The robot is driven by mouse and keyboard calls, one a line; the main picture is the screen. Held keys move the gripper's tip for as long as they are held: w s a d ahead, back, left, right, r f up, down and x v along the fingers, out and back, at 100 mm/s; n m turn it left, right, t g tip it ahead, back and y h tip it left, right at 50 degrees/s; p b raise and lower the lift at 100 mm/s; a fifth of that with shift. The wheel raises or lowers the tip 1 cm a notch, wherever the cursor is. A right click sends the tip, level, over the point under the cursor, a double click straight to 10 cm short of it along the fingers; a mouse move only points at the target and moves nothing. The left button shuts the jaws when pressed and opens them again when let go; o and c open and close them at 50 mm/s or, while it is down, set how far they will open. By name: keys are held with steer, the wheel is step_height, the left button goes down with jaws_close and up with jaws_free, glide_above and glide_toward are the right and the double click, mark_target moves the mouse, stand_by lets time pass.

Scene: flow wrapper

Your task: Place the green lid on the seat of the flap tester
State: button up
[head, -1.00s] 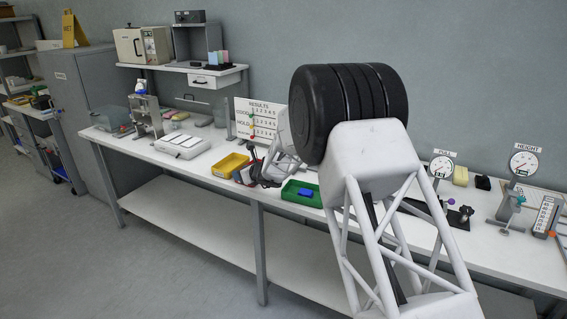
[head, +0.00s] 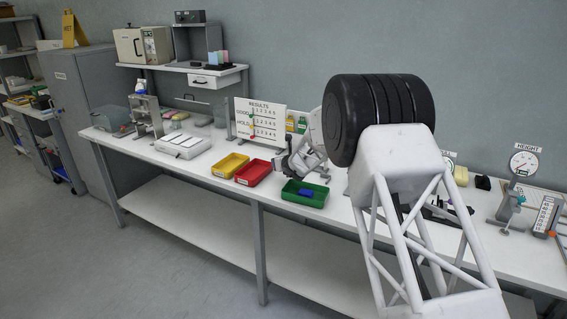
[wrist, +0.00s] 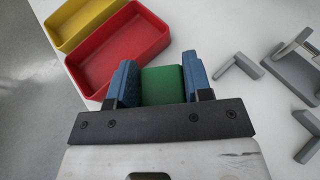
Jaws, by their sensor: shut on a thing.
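My gripper (wrist: 160,72) has blue fingers shut on the green lid (wrist: 163,86), which shows as a green block between them in the wrist view. In the head view my gripper (head: 297,163) is above the bench, behind the green tray and right of the red tray; the lid cannot be made out there. Grey brackets and a grey fixture (wrist: 294,57) stand on the bench to the right in the wrist view, apart from the gripper. They may belong to the flap tester, but I cannot tell; its seat is not clearly identifiable.
A red tray (wrist: 82,72) and a yellow tray (wrist: 57,31) lie left of my gripper. A green tray (head: 318,204) with a blue piece (head: 305,192) is at the bench's front edge. A results board (head: 260,107) stands behind. A height gauge (head: 523,163) is at right.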

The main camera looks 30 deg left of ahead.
steer(key=w+d+m+t+h, duration=0.1)
steer(key=w+d, duration=0.3)
steer(key=w, duration=0.1)
steer(key=shift+d+m+t, duration=0.2)
steer(key=shift+m+t, duration=0.1)
steer(key=shift+m, duration=0.1)
steer(key=shift+w+a, duration=0.1)
steer(key=shift+w, duration=0.1)
steer(key=w+a, duration=1.2)
steer(key=shift+w+a+f, duration=0.1)
steer(key=shift+w+a, duration=0.1)
steer(key=shift+a, duration=0.05)
stand_by(0.9)
steer(key=shift+f, duration=1.7)
steer(key=shift+f, duration=1.8)
steer(key=shift+f, duration=0.1)
